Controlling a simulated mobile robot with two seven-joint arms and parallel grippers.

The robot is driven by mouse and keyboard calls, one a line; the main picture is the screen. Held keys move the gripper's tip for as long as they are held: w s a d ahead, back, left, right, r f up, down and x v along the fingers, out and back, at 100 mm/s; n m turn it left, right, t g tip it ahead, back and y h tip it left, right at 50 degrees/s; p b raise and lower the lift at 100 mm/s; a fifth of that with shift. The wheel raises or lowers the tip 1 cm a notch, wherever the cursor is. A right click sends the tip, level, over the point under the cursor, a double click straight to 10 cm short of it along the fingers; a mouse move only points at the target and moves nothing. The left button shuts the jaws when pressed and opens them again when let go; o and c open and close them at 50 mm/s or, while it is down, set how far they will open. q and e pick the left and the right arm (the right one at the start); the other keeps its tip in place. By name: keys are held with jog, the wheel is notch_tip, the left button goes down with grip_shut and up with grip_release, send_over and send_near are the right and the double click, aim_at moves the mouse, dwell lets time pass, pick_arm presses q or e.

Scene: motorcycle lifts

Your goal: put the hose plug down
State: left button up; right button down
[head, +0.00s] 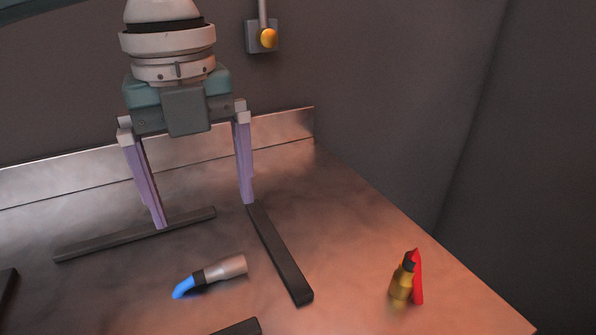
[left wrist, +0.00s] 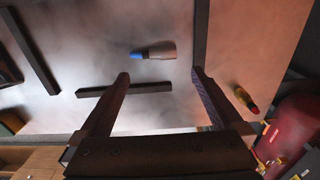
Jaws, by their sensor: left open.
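What looks like the hose plug (head: 224,268) lies on the metal bench top, a pale metal cylinder with a dark band and a bent blue end. It also shows in the left wrist view (left wrist: 160,50), apart from the fingers. My left gripper (head: 205,214) is open, with its two purple fingers pointing down and nothing between them. In the head view the plug lies nearer the camera than the fingertips and is not touched by them. My right gripper is not in view.
Dark bars on the bench (head: 390,235) surround the plug; one bar (head: 280,255) lies to its right and another (head: 135,235) behind it. A brass fitting with a red part (head: 402,280) stands near the right edge. A metal upstand and wall close off the back.

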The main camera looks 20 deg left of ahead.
pick_arm(q)
jog(key=s+d+f+n+h, duration=0.1)
jog(key=s+d+f+n, duration=0.1)
jog(key=d+n, duration=0.1)
jog(key=s+d+f+n+t+h, duration=0.1)
jog(key=s+d+n, duration=0.2)
jog(key=d+n, duration=0.1)
jog(key=s+d+f+n+t+h, duration=0.1)
jog(key=s+d+f+n, duration=0.1)
jog(key=s+d+n, duration=0.1)
jog(key=shift+d+f+n, duration=0.3)
jog(key=shift+d+n, duration=0.2)
jog(key=shift+d, duration=0.15)
jog(key=s+n, duration=0.1)
jog(key=n, duration=0.1)
jog(key=s+a+f+n+t, duration=0.1)
jog(key=n, duration=0.1)
jog(key=s+a+n, duration=0.1)
jog(key=n, duration=0.1)
jog(key=shift+s+a+f+n, duration=0.1)
jog(key=shift+s+f+n, duration=0.05)
jog(key=shift+n, duration=0.15)
jog(key=s+a+n+y, duration=0.1)
jog(key=a+n, duration=0.1)
jog(key=s+a+n+y, duration=0.1)
jog(key=s+a+n, duration=0.1)
jog(key=s+a+f+n, duration=0.1)
jog(key=a+n, duration=0.1)
jog(key=shift+s+n+t+y, duration=0.3)
jog(key=shift+s+n+y, duration=0.1)
